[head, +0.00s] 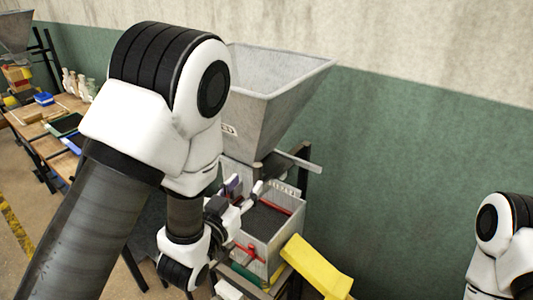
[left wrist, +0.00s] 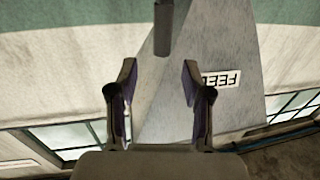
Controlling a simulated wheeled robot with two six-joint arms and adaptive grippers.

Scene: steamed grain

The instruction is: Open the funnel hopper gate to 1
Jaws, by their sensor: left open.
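The grey metal funnel hopper (head: 290,75) stands against the wall, partly hidden by my left arm. A grey bar (head: 297,162) sticks out to the right below its outlet, and a small marked scale (head: 285,187) shows below that. My left gripper (head: 245,188) is open and empty just under the outlet, at the bin's left side. In the left wrist view, my open fingers (left wrist: 158,66) point toward a dark round rod (left wrist: 163,28), which shows beyond and between the tips, not gripped. The hopper wall (left wrist: 225,75) with an upside-down "FEED" label is behind. The gate's setting cannot be read.
A wooden table (head: 72,102) with trays and bottles is at the left. Part of my right arm shows at the right edge.

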